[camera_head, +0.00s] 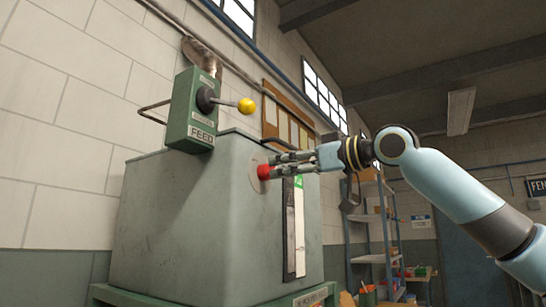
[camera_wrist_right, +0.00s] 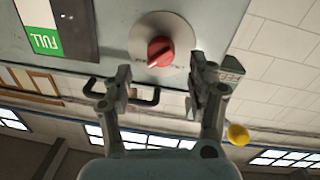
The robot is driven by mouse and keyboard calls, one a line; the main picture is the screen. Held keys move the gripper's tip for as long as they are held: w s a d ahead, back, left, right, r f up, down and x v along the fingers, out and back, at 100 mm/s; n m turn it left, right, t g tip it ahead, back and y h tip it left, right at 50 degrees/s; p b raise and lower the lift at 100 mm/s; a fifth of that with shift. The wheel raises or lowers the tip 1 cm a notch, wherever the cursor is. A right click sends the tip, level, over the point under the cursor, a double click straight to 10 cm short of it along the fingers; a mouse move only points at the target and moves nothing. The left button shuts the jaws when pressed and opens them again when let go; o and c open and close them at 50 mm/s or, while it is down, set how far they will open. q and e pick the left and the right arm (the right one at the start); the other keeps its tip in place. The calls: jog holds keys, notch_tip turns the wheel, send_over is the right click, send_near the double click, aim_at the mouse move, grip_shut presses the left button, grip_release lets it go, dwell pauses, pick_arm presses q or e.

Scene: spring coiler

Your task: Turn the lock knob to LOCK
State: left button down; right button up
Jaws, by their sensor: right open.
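The red lock knob (camera_head: 264,172) sits on a pale round plate on the face of the grey-green machine cabinet (camera_head: 185,210). In the right wrist view the knob (camera_wrist_right: 160,52) shows in front of its plate (camera_wrist_right: 174,28), with a small pale mark at its lower left edge. Tiny lettering on the plate is too small to read. My right gripper (camera_head: 280,167) is open and points at the knob. In the wrist view its fingers (camera_wrist_right: 160,82) are spread to either side, with the knob just beyond the tips and no contact visible. My left gripper is out of view.
A green FEED box (camera_head: 191,110) with a yellow-ball lever (camera_head: 246,105) stands up and left of the knob. A gauge strip (camera_head: 294,230) with a green FULL label lies right of it. Shelves (camera_head: 375,230) stand farther back.

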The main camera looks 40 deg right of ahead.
aim_at(276, 168)
jog(key=p+x, duration=0.1)
jog(key=x, duration=0.2)
jog(key=shift+w+a+r, duration=0.1)
jog(key=shift+w, duration=0.05)
jog(key=shift+w+a+p, duration=0.2)
jog(key=shift+w+p, duration=0.2)
jog(key=shift+w, duration=0.1)
jog(key=shift+c, duration=0.2)
jog(key=c, duration=1.1)
